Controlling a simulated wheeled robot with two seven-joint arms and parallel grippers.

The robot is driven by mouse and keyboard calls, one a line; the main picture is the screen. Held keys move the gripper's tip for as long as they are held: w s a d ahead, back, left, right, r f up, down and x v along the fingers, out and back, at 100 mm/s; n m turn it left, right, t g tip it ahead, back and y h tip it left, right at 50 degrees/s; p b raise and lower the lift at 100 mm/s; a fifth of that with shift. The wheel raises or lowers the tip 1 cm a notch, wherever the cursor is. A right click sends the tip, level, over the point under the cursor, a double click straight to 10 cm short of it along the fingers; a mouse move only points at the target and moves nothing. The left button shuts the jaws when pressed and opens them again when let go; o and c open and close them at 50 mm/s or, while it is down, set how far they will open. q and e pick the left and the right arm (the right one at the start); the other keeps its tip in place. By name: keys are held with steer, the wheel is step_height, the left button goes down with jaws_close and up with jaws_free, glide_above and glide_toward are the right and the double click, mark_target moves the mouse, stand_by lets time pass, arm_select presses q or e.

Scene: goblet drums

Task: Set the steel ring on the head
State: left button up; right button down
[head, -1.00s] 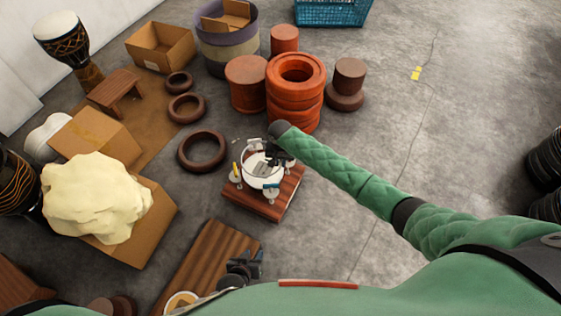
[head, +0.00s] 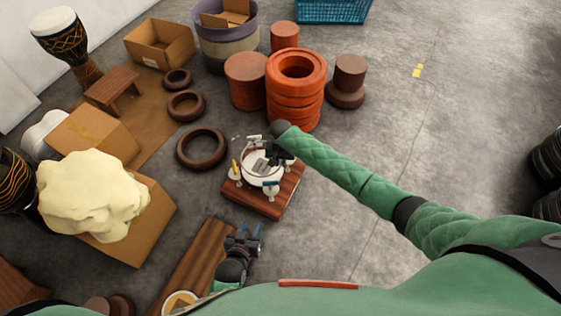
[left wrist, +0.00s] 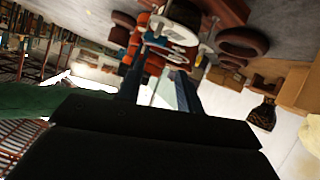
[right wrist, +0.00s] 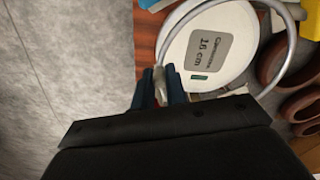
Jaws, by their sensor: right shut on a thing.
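The white round drum head (head: 258,172) sits on a wooden block (head: 262,202) in the middle of the head view. It fills much of the right wrist view (right wrist: 215,45) and bears a grey label. The thin steel ring (right wrist: 292,45) lies over or around the head's edge; I cannot tell whether it touches the head. My right gripper (right wrist: 160,88) is shut on a grey tab at the ring's side; it also shows in the head view (head: 272,153). My left gripper (head: 244,238) is open and empty, below the block in the picture; its fingers are apart in the left wrist view (left wrist: 158,90).
Small clamp-like pieces with yellow (head: 235,167) and blue (head: 271,185) parts stand around the head. Dark rings (head: 183,150) lie to the left, orange stacked rings (head: 297,105) behind. A cardboard box (head: 150,225) with a cream lump is at left.

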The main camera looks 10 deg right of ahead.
steer(key=shift+f+b, duration=0.55)
steer(key=shift+b, duration=0.05)
steer(key=shift+f+b, duration=0.25)
steer(key=shift+b, duration=0.05)
steer(key=shift+f+b, duration=0.3)
steer(key=shift+b, duration=0.05)
steer(key=shift+f, duration=1.2)
arm_select(q)
steer(key=w+r+t, duration=0.2)
steer(key=r+t, duration=0.1)
steer(key=r, duration=0.6)
steer(key=w+r+t+h, duration=0.1)
steer(key=r+t, duration=0.3)
steer(key=r, duration=0.6)
steer(key=w+r+t+h, duration=0.1)
steer(key=w+r+t, duration=0.2)
steer(key=r, duration=0.7)
steer(key=shift+w, duration=0.3)
arm_select(e)
steer(key=shift+f, duration=0.75)
arm_select(q)
steer(key=shift+a, duration=0.1)
steer(key=shift+r+p, duration=0.55)
steer(key=shift+r, duration=0.05)
